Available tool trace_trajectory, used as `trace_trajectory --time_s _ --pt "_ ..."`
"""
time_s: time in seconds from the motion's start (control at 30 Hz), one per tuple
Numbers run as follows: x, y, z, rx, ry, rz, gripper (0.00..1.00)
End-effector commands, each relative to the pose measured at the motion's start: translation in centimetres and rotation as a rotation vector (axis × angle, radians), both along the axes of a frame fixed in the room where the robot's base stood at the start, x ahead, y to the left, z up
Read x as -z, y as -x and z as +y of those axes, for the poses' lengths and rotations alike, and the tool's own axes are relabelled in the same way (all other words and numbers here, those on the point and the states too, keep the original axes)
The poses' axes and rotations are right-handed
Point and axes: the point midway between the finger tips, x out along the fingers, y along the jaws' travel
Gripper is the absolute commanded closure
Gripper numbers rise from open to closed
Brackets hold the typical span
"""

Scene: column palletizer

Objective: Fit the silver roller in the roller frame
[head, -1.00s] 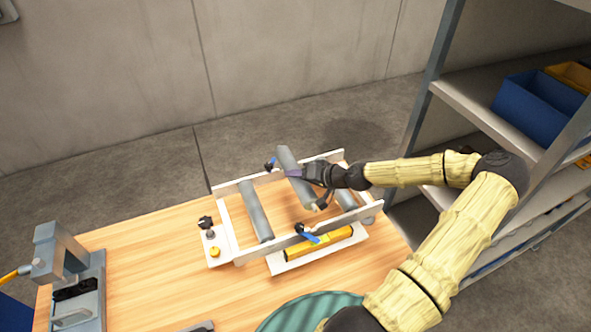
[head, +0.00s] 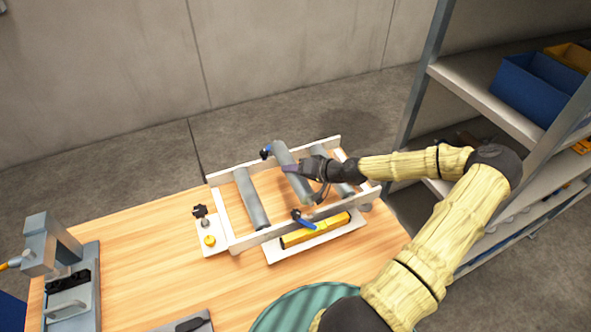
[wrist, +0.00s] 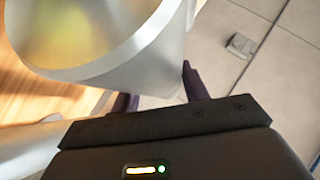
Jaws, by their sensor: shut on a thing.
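The silver roller (head: 285,160) is held in my gripper (head: 294,170) over the middle of the white roller frame (head: 221,207). It lies between a left roller (head: 252,200) and a right roller (head: 321,156) of the frame, roughly parallel to them. Its far end is by the far rail and its near end is by the near rail; I cannot tell whether the ends touch the rails. In the wrist view the large silver cylinder (wrist: 165,50) fills the upper left, with my gripper's fingers (wrist: 160,90) beside it, partly hidden.
Blue-handled clamps sit at the far rail (head: 266,152) and near rail (head: 303,218). A yellow level-like bar (head: 315,231) lies in front of the frame. A grey press (head: 62,270) stands left, a green round mat (head: 300,308) is in front, and shelving (head: 490,90) is right.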

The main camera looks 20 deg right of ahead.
Motion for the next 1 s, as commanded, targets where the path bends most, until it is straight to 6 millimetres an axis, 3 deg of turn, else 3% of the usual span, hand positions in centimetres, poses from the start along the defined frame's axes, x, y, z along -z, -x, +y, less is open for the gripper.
trace_trajectory --time_s 0.4,1.0 --pt "2.9 0.0 0.1 -0.001 0.001 -0.001 0.96" --pt "3.1 0.0 0.1 -0.001 0.001 -0.001 0.96"
